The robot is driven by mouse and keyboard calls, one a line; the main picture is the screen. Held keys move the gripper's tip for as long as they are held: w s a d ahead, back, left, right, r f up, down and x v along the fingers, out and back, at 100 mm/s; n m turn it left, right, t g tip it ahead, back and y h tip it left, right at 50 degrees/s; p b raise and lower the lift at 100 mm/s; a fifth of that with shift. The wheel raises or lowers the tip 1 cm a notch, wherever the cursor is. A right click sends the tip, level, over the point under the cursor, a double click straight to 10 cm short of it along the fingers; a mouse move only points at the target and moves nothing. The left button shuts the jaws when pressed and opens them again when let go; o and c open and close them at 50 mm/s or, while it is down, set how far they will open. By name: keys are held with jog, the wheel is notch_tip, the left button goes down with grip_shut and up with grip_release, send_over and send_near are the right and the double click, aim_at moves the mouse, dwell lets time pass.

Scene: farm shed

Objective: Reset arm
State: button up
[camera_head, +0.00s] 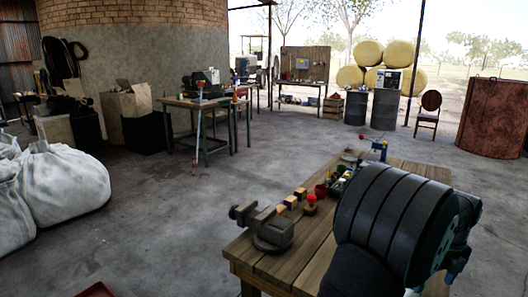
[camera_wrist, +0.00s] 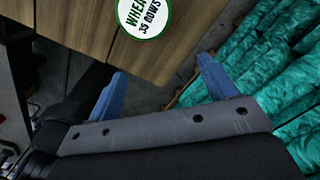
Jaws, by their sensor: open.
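My gripper (camera_wrist: 162,68) shows in the wrist view with its two blue fingers spread wide apart. Nothing is between them. Behind the fingers are a wood-faced panel and teal sacks, apart from the gripper. In the head view, my dark, ribbed arm fills the lower right over the workbench, and I cannot make out the gripper there. The wooden workbench (camera_head: 262,268) carries a grey vise (camera_head: 272,230) at its near left corner. A red-topped item (camera_head: 310,203), small wooden blocks (camera_head: 290,201) and a small blue object (camera_head: 379,147) stand along its left and far side.
In the wrist view, a round white label (camera_wrist: 145,15) is on the wooden panel (camera_wrist: 188,35), with teal sacks (camera_wrist: 265,70) at right. In the head view, white sacks (camera_head: 65,182) lie at left and a chair (camera_head: 428,112) stands behind the bench.

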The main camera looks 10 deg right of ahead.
jog(key=s+r, duration=0.6)
jog(key=r, duration=0.3)
jog(key=w+a+n, duration=0.7)
jog(key=w+a, duration=2)
jog(key=w, duration=0.1)
jog(key=shift+a+f, duration=0.15)
jog(key=shift+a, duration=0.15)
